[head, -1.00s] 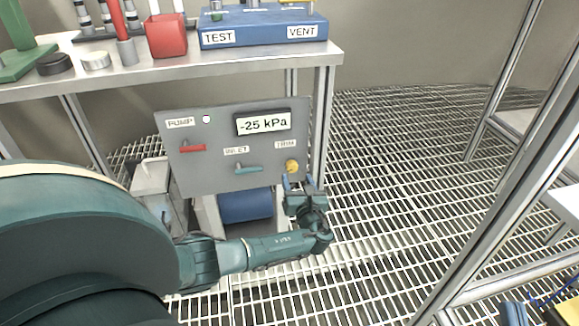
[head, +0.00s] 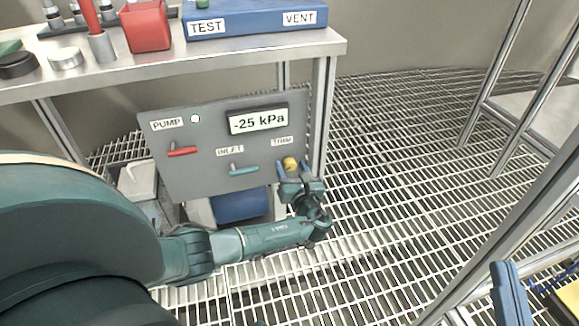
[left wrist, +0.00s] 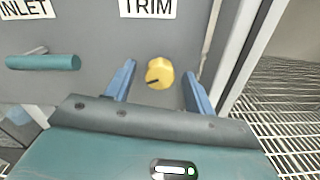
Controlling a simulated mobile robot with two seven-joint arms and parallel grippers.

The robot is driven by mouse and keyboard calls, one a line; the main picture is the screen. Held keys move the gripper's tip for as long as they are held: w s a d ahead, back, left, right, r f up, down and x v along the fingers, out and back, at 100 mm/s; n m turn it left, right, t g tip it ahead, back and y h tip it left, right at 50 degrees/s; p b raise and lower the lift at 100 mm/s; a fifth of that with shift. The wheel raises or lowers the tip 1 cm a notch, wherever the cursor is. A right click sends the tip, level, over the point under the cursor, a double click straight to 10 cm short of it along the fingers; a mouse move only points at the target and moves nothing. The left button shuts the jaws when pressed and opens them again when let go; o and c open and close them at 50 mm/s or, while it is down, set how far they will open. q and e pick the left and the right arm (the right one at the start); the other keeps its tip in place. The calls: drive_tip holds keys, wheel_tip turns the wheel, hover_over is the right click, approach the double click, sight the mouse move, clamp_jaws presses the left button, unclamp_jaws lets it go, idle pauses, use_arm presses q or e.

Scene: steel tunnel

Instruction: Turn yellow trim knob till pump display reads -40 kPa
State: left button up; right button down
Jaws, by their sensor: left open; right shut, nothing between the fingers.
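The grey pump panel (head: 180,180) stands below the bench. Its display (head: 258,121) reads -25 kPa. The yellow trim knob (head: 290,163) is under the TRIM label at the panel's lower right. In the left wrist view the knob (left wrist: 160,73) has a dark pointer mark toward its lower left. My left gripper (head: 293,166) is open, with its blue fingers on either side of the knob and a visible gap to each. In the left wrist view my left gripper (left wrist: 160,82) frames the knob. My right gripper (head: 503,268) is shut and empty at the lower right.
A red lever (head: 183,151) and a teal inlet lever (head: 243,170) sit on the panel, left of the knob. The bench (head: 110,80) overhangs the panel and has a metal leg (head: 320,120) just right of it. Grating floor (head: 400,170) lies open to the right.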

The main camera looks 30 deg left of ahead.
use_arm(q)
drive_tip(key=shift+c, duration=0.3)
drive_tip(key=c, duration=0.9)
use_arm(e)
drive_tip(key=shift+f, duration=0.1)
use_arm(q)
drive_tip(key=shift+n, duration=0.3)
